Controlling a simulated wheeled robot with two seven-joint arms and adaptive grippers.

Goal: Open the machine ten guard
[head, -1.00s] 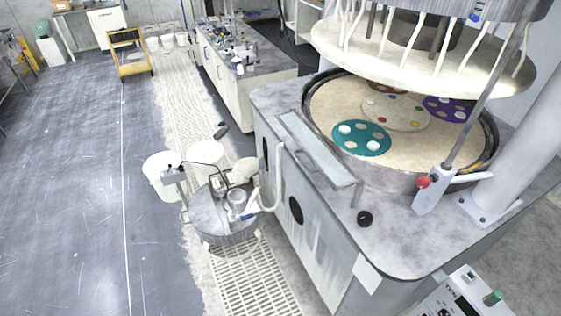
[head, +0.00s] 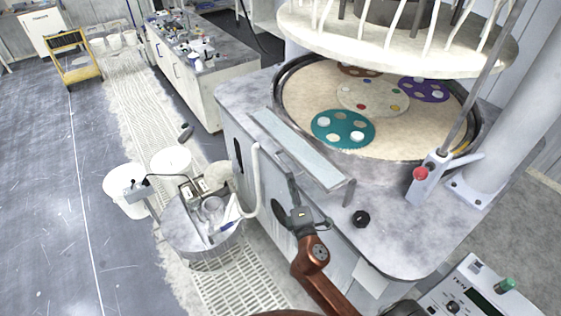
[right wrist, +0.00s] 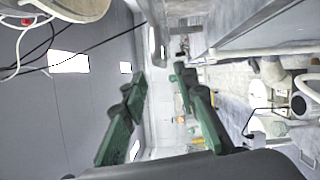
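The machine (head: 400,235) is a grey cabinet with a round basin in its top. A long pale, glassy panel (head: 300,147), apparently the guard, lies along the basin's front side, with a short post at its near right end. My right gripper (head: 291,186) is just in front of the cabinet's front edge, beside the panel's near half; I cannot tell whether it touches. In the right wrist view its two green fingers (right wrist: 158,78) stand apart with nothing visible between them. My left gripper is not in view.
A black knob (head: 361,219) and a grey post with a red button (head: 420,173) stand on the machine top. A drum (head: 200,230) and white buckets (head: 128,190) stand to the left. A control box (head: 465,295) is at lower right. Open floor lies far left.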

